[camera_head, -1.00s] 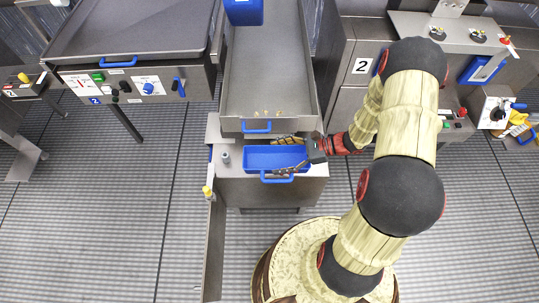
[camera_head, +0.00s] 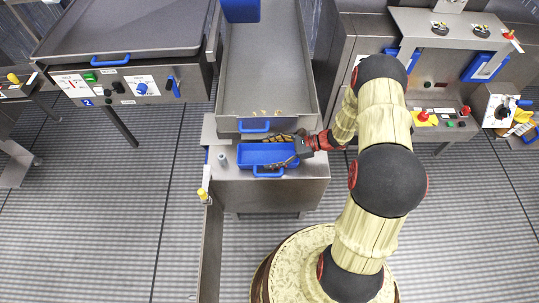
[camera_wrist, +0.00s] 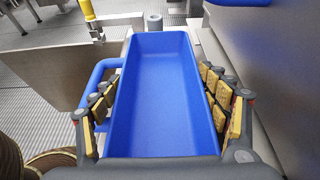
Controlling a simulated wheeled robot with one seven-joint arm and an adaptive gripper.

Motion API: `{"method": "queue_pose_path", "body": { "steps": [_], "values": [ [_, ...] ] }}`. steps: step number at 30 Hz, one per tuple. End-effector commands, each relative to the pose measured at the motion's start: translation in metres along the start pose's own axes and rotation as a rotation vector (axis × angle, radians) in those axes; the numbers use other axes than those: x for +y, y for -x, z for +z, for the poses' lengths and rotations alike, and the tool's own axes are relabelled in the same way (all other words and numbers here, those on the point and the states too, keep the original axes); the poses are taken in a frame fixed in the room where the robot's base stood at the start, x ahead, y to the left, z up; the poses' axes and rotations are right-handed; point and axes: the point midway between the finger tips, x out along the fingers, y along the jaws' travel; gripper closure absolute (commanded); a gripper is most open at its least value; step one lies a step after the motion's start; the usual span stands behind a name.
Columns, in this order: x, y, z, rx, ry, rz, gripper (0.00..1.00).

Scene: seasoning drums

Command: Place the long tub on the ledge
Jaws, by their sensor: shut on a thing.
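The long tub (camera_head: 263,153) is blue, with a blue loop handle on its near side. It lies lengthwise left to right, level, at the top of the metal ledge (camera_head: 314,169); I cannot tell whether its base touches the metal. My gripper (camera_head: 281,150) reaches in from the right and is shut across the tub's right end, one finger along each long side. In the wrist view the tub (camera_wrist: 158,95) looks empty inside, with the yellow-padded fingers of my gripper (camera_wrist: 160,76) against both long walls. Its underside is hidden.
A large metal trough (camera_head: 265,75) with a blue handle stands directly behind the ledge. A small grey post (camera_head: 222,158) stands left of the tub. A yellow-topped knob (camera_head: 203,192) is at the rail on the left.

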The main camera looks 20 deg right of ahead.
Motion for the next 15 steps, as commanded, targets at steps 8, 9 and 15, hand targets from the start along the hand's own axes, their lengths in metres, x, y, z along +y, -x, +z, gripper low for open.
{"method": "queue_pose_path", "body": {
  "steps": [8, 9, 15],
  "values": [
    [-0.0005, 0.0002, -0.0001, 0.000, 0.001, -0.001, 0.55],
    [-0.0005, -0.0004, -0.0013, 0.000, 0.001, -0.001, 0.55],
    [-0.0004, 0.0000, -0.0006, 0.000, 0.001, -0.001, 0.14]
  ]
}}
